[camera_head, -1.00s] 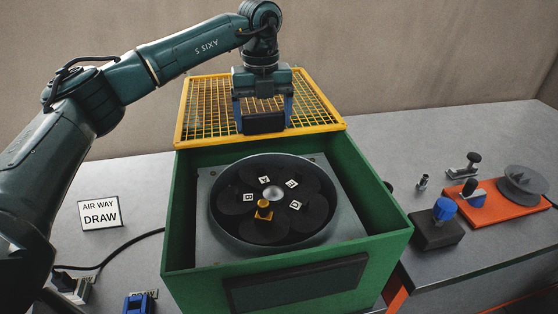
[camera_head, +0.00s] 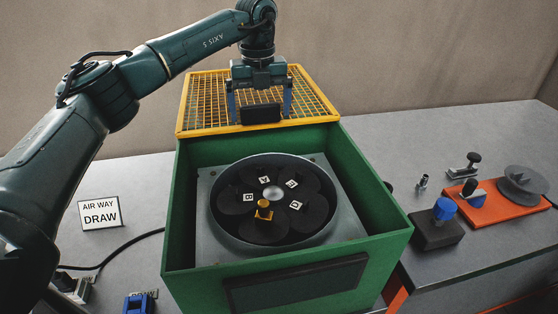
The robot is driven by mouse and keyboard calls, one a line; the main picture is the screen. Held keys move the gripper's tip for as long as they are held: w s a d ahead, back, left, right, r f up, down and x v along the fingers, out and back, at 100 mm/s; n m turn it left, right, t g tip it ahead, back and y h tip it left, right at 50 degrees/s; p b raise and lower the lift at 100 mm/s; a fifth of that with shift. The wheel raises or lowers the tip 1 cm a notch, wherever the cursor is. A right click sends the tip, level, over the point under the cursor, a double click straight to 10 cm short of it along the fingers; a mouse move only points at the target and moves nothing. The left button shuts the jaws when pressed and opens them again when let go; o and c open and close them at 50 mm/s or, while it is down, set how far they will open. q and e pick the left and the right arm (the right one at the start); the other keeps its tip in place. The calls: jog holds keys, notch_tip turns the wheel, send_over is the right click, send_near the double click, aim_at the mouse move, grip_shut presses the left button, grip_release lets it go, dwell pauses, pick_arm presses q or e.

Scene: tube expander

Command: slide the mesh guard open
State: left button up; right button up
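The yellow mesh guard (camera_head: 205,103) lies at the back of the green box (camera_head: 378,215), leaving most of the box top uncovered. A black handle block (camera_head: 261,113) sits at the guard's front edge. My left gripper (camera_head: 260,106) is over the guard, pointing down, with its two blue fingers spread on either side of the block. The fingers look apart from the block, with gaps at both sides. Inside the box is a round dark dish (camera_head: 273,195) with lettered segments and a small yellow piece (camera_head: 263,210). My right gripper is not in view.
A sign reading "AIR WAY DRAW" (camera_head: 100,213) stands at the left. A black block with a blue knob (camera_head: 437,225) and an orange plate (camera_head: 500,205) with fittings are at the right. A black cable runs along the left table.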

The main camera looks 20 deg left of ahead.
pick_arm(q)
jog(key=shift+o, duration=0.2)
jog(key=shift+r, duration=0.1)
notch_tip(320, 180, up, 5)
jog(key=p, duration=0.4)
jog(key=shift+f, duration=0.2)
jog(key=shift+r+p, duration=0.5)
jog(key=shift+r, duration=0.6)
